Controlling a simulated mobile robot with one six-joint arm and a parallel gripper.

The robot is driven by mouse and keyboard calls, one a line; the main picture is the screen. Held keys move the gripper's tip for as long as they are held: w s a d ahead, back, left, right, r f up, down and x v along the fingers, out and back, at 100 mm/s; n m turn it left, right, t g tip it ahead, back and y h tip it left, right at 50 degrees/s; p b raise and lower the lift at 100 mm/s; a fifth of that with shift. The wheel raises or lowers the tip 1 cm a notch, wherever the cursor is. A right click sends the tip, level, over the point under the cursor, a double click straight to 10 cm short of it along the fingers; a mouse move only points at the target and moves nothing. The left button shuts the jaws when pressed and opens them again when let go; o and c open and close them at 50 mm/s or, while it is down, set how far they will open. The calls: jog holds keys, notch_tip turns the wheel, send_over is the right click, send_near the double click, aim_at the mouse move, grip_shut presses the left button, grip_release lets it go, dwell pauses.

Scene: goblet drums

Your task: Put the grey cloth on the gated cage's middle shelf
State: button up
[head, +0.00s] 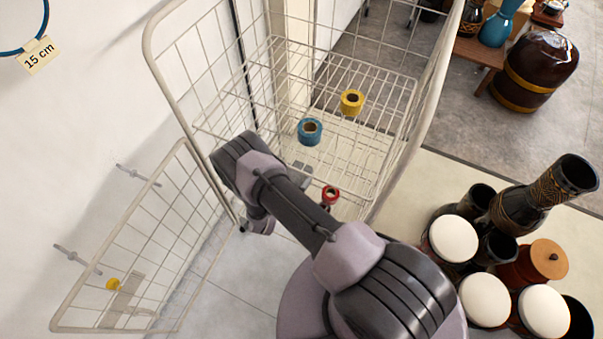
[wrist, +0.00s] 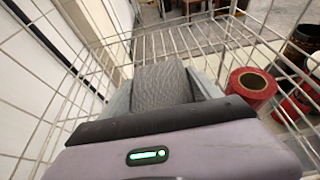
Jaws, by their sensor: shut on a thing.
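The gated cage (head: 378,88) is a cream wire cage with its gate (head: 135,235) swung open at the left. The grey cloth (wrist: 162,85) is a ribbed dark-grey piece in the wrist view, held between the pale fingers of my gripper (wrist: 160,98), which is shut on it. Cage wires surround the gripper in the wrist view. In the head view my arm hides the cloth and most of the gripper. I cannot tell whether the cloth touches a shelf, nor at which shelf height it is.
A red tape roll (wrist: 252,84) is close right of the gripper; it also shows in the head view (head: 330,194). A blue roll (head: 310,131) and a yellow roll (head: 352,102) sit in the cage. Several drums (head: 485,298) stand at the right.

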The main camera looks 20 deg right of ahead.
jog(key=shift+f+b, duration=0.8)
jog(key=shift+f, duration=1.15)
jog(key=o, duration=1.5)
jog(key=shift+d, duration=0.1)
jog(key=shift+r, duration=0.1)
jog(key=shift+s+a+r+p, duration=0.1)
jog(key=shift+a+r+p, duration=0.15)
jog(key=shift+p, duration=0.1)
jog(key=p+v, duration=0.2)
jog(key=v, duration=0.9)
jog(key=shift+s+p, duration=0.15)
jog(key=shift+p, duration=0.2)
jog(key=shift+s+a, duration=0.1)
